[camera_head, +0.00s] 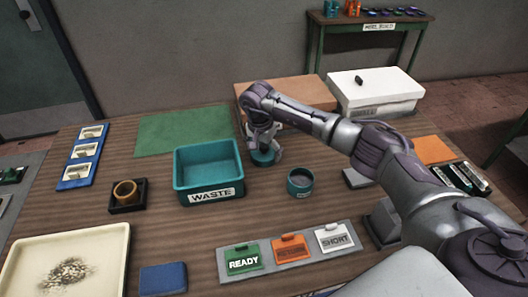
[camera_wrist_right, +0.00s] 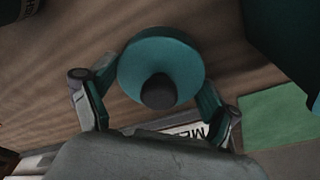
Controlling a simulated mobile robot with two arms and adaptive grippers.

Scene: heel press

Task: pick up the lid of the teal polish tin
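The round teal lid (camera_wrist_right: 135,62) with a dark knob (camera_wrist_right: 158,92) lies between the two fingers of my right gripper (camera_wrist_right: 155,85) in the right wrist view. The fingers stand close at its left and right edges; I cannot tell whether they touch it. In the head view my right gripper (camera_head: 264,145) reaches down over the teal lid (camera_head: 262,158), which it partly hides, between the waste bin and the tin. The round teal tin (camera_head: 300,183) stands to the right on the wooden table. My left gripper is not in view.
The teal waste bin (camera_head: 208,190) stands close left of my right gripper. A brown box (camera_head: 290,92) and a white box (camera_head: 375,92) stand behind. A grey strip (camera_head: 290,252) with READY and SHORT tags lies in front. A green mat (camera_head: 185,130) lies at the back left.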

